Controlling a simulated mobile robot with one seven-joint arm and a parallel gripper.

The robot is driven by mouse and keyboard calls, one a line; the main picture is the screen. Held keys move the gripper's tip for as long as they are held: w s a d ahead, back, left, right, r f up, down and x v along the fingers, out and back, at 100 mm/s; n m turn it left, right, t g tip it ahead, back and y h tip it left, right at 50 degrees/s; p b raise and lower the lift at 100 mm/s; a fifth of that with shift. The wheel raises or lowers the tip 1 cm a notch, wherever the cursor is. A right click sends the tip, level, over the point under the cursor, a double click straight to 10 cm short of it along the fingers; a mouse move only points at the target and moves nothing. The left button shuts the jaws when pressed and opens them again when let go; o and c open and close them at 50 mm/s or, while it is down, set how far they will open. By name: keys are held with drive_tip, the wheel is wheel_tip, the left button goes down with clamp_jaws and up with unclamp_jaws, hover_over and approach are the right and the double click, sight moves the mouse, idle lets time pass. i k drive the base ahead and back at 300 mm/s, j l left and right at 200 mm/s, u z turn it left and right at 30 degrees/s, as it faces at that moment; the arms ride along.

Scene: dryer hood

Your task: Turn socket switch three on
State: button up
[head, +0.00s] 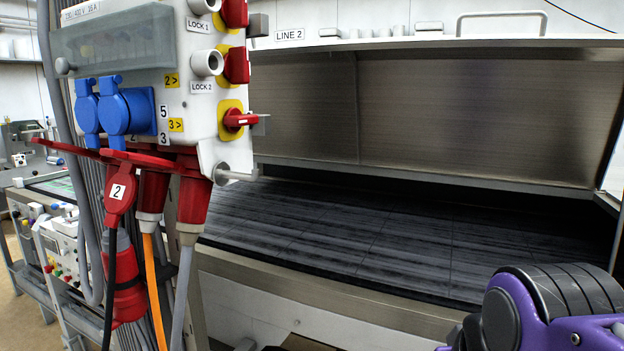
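Socket switch three (235,120) is a red rotary knob on a yellow plate, at the right side of the grey socket box (200,110). A yellow label "3>" (176,125) to its left points towards it. Its red handle looks about horizontal, seen at a slant; I cannot read its on or off marks. Two more red switches sit above it, a middle one (236,65) and a top one (234,12). My gripper is not in view; only a purple and black part of my arm shows at the lower right, well apart from the box.
Blue sockets (115,107) and red sockets with hanging cables (120,190) sit on the box. Grey lock cylinders (206,63) stand left of the upper switches. A metal hood (430,110) over a dark bed (350,235) fills the right. Open space lies before it.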

sight(233, 120)
drive_tip(key=k+u, duration=0.1)
drive_tip(key=u, duration=1.15)
